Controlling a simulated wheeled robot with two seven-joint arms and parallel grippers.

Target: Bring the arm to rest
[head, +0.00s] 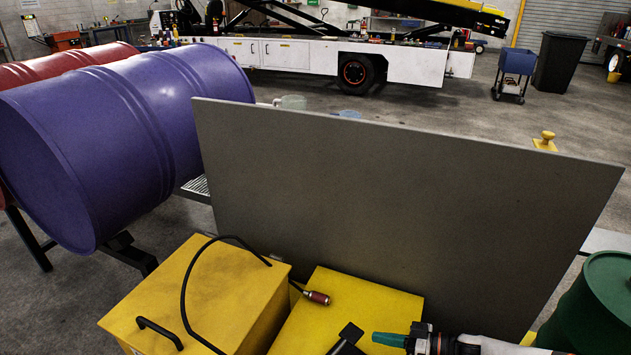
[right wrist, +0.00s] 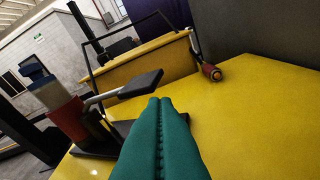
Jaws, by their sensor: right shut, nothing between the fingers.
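My right gripper (head: 378,338) comes in at the bottom of the head view on a white and black arm. Its green fingers are shut with nothing between them, and they point left over a yellow box top (head: 352,302). In the right wrist view the closed green fingers (right wrist: 160,102) reach up from the bottom edge, above the yellow surface (right wrist: 250,110). A black part with a flat lever (right wrist: 125,92) and a reddish body stands close to the fingertips; I cannot tell if they touch. My left gripper is not in view.
A large grey panel (head: 390,210) stands behind the yellow boxes. A second yellow box (head: 215,290) has a black handle and cable; a red-handled tool (head: 317,297) lies beside it. A purple drum (head: 130,130) is at left, a green drum (head: 595,305) at right.

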